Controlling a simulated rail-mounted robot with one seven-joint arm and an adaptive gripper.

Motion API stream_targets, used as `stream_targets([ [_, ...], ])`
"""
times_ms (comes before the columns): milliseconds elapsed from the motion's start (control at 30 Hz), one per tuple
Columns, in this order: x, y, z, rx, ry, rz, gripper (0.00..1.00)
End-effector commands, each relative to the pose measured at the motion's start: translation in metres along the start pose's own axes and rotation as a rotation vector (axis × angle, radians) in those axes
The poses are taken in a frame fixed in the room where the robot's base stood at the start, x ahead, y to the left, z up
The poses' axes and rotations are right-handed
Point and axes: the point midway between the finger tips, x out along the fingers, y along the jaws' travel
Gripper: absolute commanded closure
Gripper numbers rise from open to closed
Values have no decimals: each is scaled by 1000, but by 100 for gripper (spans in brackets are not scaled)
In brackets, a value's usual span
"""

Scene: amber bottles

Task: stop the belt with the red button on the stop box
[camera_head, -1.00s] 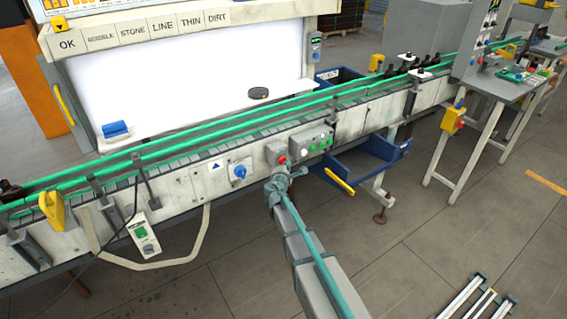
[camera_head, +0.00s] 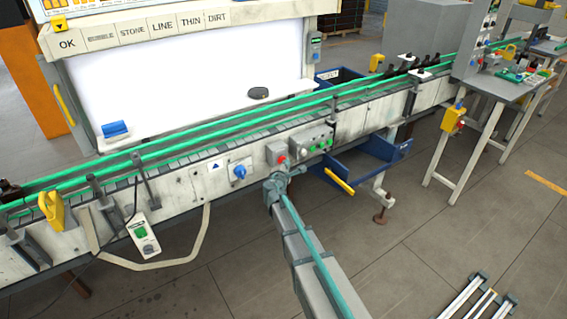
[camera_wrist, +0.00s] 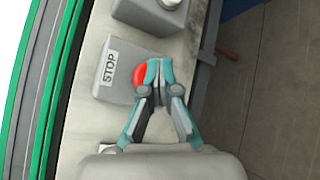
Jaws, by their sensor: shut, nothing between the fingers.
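The stop box (camera_head: 275,153) is a small grey box on the front side of the conveyor. Its red button (camera_head: 281,160) faces outward. In the wrist view, the box (camera_wrist: 113,72) carries a STOP label, and the red button (camera_wrist: 139,76) is partly hidden by my fingertips. My gripper (camera_head: 283,174) is just in front of and below the button in the head view. In the wrist view, the gripper (camera_wrist: 159,70) is shut and empty, its tips overlapping the button's edge. I cannot tell whether they touch it.
Green rails (camera_head: 200,135) line the belt (camera_head: 190,151). Dark bottles (camera_head: 414,63) stand farther right. A blue bin (camera_head: 355,165) is below.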

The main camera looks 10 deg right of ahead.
Motion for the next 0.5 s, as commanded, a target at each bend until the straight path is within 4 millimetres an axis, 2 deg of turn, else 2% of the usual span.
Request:
stream_targets([
  [500, -4, -3, 1, 0, 1, 1, 100],
])
